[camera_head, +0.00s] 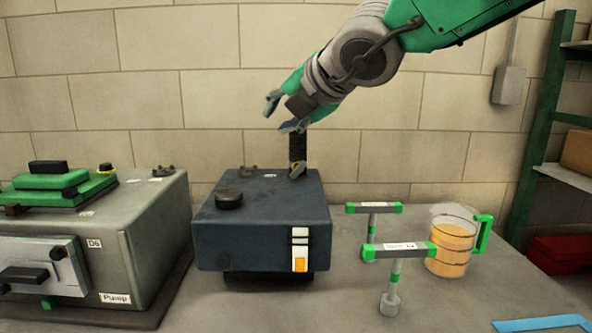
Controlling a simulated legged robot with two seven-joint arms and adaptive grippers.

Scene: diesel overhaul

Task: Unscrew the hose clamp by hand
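A short black hose (298,147) stands upright on the back right of a dark blue box (262,226). A small clamp with a brass-coloured band (297,167) sits around the hose's lower end, and a grey piece shows beside it. My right gripper (283,114) comes in from the upper right and hangs just above the hose. Its two grey-blue fingertips are apart, pointing left and down, with nothing seen between them. The lower finger is close to the hose top; whether they touch I cannot tell. My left gripper is out of view.
A grey pump housing (155,225) with green parts stands at the left. Two green-ended T-handle tools (400,247) and a jug of orange liquid (450,250) stand at the right. A green shelf (540,120) is at far right. The front of the table is mostly clear.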

